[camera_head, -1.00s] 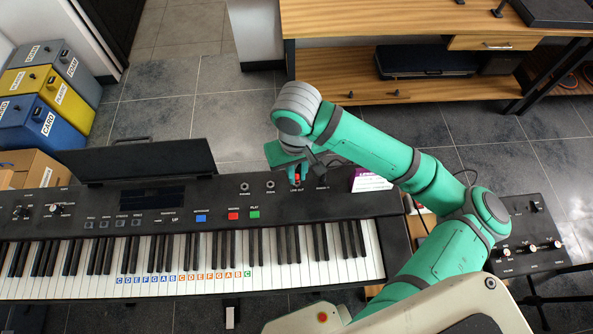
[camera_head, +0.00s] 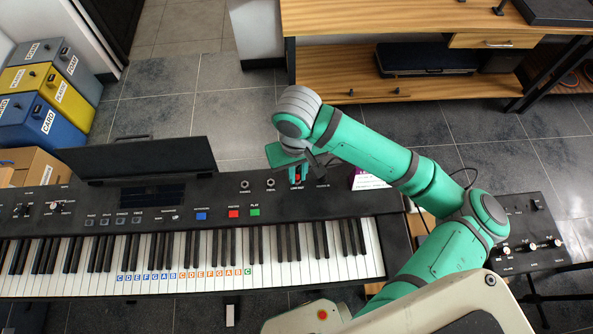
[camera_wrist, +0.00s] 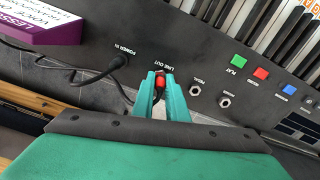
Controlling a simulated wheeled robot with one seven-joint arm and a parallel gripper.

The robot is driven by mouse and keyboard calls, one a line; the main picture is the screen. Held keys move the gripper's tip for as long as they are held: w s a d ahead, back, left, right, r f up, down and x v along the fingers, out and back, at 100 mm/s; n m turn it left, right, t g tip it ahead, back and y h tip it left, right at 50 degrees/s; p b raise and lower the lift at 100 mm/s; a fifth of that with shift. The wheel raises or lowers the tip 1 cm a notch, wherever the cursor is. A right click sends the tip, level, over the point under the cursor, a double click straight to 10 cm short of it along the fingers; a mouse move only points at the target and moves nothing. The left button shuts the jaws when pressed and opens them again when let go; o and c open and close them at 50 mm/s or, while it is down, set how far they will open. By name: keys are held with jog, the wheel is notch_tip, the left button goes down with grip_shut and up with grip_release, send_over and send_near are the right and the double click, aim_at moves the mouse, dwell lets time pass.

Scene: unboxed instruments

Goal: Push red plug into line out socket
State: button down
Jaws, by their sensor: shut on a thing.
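My gripper (camera_wrist: 160,90) is shut on the red plug (camera_wrist: 160,79), which shows between the two green fingertips in the wrist view. The plug is right at the LINE OUT label (camera_wrist: 174,66) on the keyboard's dark top panel. The line out socket itself is hidden behind the plug and fingers, so I cannot tell how deep the plug sits. In the head view my gripper (camera_head: 297,174) is over the LINE OUT spot at the keyboard's back right, with a bit of red between the fingers.
A black cable (camera_wrist: 95,78) sits in the POWER IN socket beside the plug. The PEDAL (camera_wrist: 195,90) and PHONES (camera_wrist: 224,101) sockets are empty on the other side. A purple box (camera_wrist: 40,20) is near the panel's end. The keyboard (camera_head: 100,200) spans the front left.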

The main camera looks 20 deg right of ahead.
jog(key=shift+f, duration=0.2)
jog(key=c, duration=1.7)
grip_release()
jog(key=shift+o, duration=0.2)
jog(key=shift+r, duration=0.1)
notch_tip(320, 180, up, 11)
jog(key=shift+f, duration=0.2)
